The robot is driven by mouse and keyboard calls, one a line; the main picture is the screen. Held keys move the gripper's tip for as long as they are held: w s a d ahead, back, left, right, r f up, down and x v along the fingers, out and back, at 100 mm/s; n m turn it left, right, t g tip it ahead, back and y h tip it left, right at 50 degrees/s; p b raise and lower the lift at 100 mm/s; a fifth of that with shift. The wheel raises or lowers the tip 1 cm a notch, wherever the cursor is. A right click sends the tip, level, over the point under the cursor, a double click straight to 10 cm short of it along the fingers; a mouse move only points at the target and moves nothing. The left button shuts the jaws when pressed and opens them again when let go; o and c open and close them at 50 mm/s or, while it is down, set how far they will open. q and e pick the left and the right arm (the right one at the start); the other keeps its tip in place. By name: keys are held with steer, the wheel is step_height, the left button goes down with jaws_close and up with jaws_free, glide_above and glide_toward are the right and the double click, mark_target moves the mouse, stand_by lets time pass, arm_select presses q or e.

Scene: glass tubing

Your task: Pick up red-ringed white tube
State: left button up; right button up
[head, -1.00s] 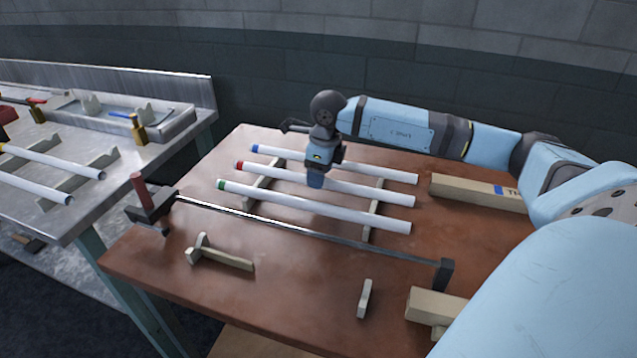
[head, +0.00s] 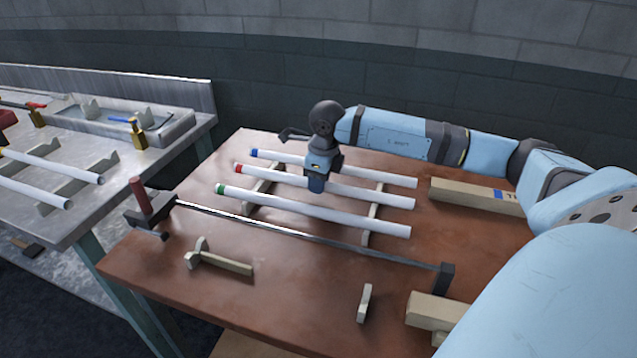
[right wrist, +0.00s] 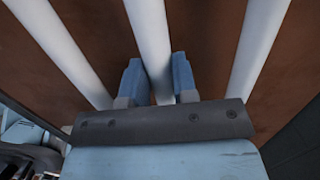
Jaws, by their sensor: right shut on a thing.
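The red-ringed white tube (head: 375,197) is the middle one of three white tubes lying side by side across two low wooden supports. Its red end (head: 239,169) points left. My right gripper (head: 316,185) is over the middle of this tube, pointing down, with its blue fingers on both sides of it. In the right wrist view, the fingers (right wrist: 158,82) flank the middle tube (right wrist: 150,40), shut on it. The tube still lies in line with its neighbours and looks to rest on the supports. My left gripper is not in view.
The blue-ringed tube (head: 390,179) lies behind and the green-ringed tube (head: 330,214) in front, both close by. A long metal bar clamp (head: 310,234) lies in front of them. Wooden blocks (head: 475,195) lie right. A metal bench (head: 95,215) stands left.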

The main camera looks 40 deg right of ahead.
arm_select(q)
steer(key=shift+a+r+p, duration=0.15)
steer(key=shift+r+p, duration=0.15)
steer(key=shift+p, duration=0.75)
arm_select(e)
step_height(320, 180, up, 20)
steer(key=shift+f, duration=0.2)
